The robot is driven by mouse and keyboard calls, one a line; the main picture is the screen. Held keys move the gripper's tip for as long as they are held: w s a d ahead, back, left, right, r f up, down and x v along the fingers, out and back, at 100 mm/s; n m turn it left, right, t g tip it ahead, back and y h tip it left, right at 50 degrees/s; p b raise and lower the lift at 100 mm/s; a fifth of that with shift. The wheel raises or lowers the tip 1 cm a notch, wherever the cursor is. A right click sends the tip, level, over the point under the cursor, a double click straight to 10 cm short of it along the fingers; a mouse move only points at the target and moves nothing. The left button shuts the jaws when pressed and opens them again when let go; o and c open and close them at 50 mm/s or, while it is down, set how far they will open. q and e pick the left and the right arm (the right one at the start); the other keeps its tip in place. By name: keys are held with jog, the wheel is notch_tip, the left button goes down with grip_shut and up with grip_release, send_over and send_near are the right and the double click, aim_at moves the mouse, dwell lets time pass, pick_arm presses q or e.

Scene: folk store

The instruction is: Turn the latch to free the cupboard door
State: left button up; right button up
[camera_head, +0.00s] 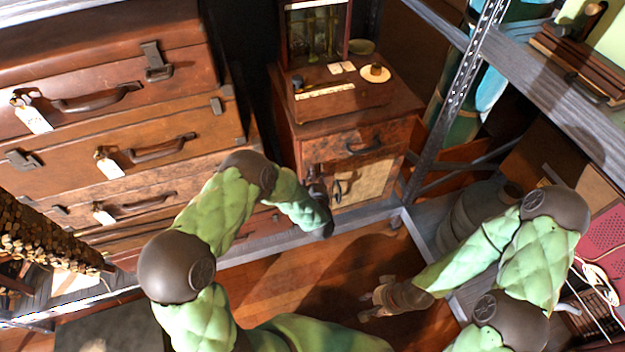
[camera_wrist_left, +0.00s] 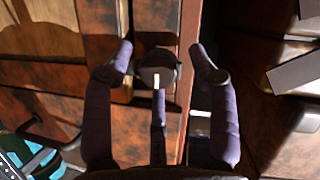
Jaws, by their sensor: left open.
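The cupboard (camera_head: 310,155) is a reddish-brown wooden cabinet at the back centre. Its door (camera_head: 365,183) has a pale panel and a dark handle and looks closed. In the left wrist view a dark round latch (camera_wrist_left: 157,72) with a pale stripe sits on the wood beside a seam. My left gripper (camera_wrist_left: 160,62) is open, with one purple finger on each side of the latch. I cannot tell whether the fingers touch it. In the head view my left forearm covers most of this spot. My right gripper (camera_head: 364,303) is open and empty above the floor.
Stacked brown suitcases (camera_head: 110,100) stand left of the cupboard. A metal shelf post (camera_head: 455,100) rises on its right. A yellowish plate (camera_head: 375,74) and small items lie on the cupboard top. A grey jug (camera_head: 480,212) stands at right. Wooden floor (camera_head: 300,270) lies clear in front.

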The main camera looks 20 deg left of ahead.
pick_arm(q)
jog(key=c, duration=1.1)
jog(key=shift+s+a+f+n+t, duration=0.1)
jog(key=shift+f+n+t, duration=0.15)
jog(key=shift+n+t, duration=1.6)
jog(key=shift+s+d+f+n+t, duration=0.1)
jog(key=shift+f+n+t, duration=0.2)
jog(key=shift+n, duration=3)
jog(key=shift+a+f+n+t, duration=0.15)
jog(key=shift+n+t, duration=1)
jog(key=shift+n, duration=1.4)
